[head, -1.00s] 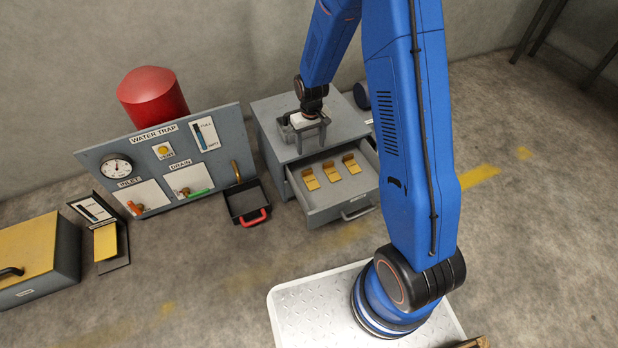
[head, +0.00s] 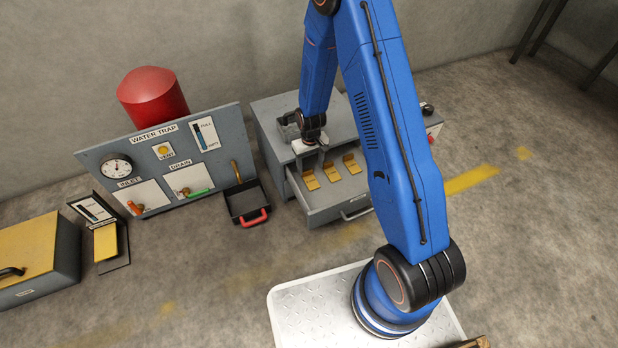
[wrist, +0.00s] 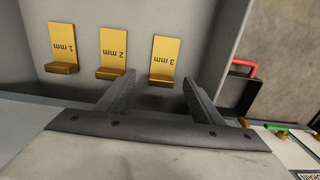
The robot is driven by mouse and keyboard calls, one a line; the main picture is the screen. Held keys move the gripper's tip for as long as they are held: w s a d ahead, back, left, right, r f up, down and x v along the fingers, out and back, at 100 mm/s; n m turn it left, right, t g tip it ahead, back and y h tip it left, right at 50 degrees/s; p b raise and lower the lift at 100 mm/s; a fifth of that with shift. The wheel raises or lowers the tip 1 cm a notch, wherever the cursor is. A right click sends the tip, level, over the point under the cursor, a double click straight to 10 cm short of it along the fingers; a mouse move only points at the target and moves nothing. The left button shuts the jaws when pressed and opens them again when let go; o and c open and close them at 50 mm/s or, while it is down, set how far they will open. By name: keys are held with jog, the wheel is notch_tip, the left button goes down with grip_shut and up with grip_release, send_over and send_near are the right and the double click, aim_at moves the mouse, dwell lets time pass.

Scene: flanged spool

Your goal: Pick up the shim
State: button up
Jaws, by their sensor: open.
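Three brass shims with bent-up tabs lie in a row in the open drawer. In the wrist view they are marked 1 mm (wrist: 62,45), 2 mm (wrist: 113,48) and 3 mm (wrist: 164,55). In the head view the 3 mm shim (head: 310,181) is leftmost, then the 2 mm shim (head: 331,172) and the 1 mm shim (head: 351,164). My gripper (wrist: 158,80) is open and empty, also seen in the head view (head: 311,160) over the drawer's back left. In the wrist view the 3 mm tab shows between its fingertips; I cannot tell the height gap.
The grey drawer (head: 342,210) extends from a grey cabinet (head: 274,112). Its walls surround the shims. A black tray with a red handle (head: 243,205) stands just left, beside the water trap panel (head: 135,165). The floor in front is clear.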

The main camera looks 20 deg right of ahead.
aim_at(309, 178)
jog(key=shift+a+f, duration=0.15)
jog(key=shift+f, duration=1.2)
jog(key=shift+a+f, duration=0.15)
jog(key=shift+f, duration=1.2)
jog(key=c, duration=1.3)
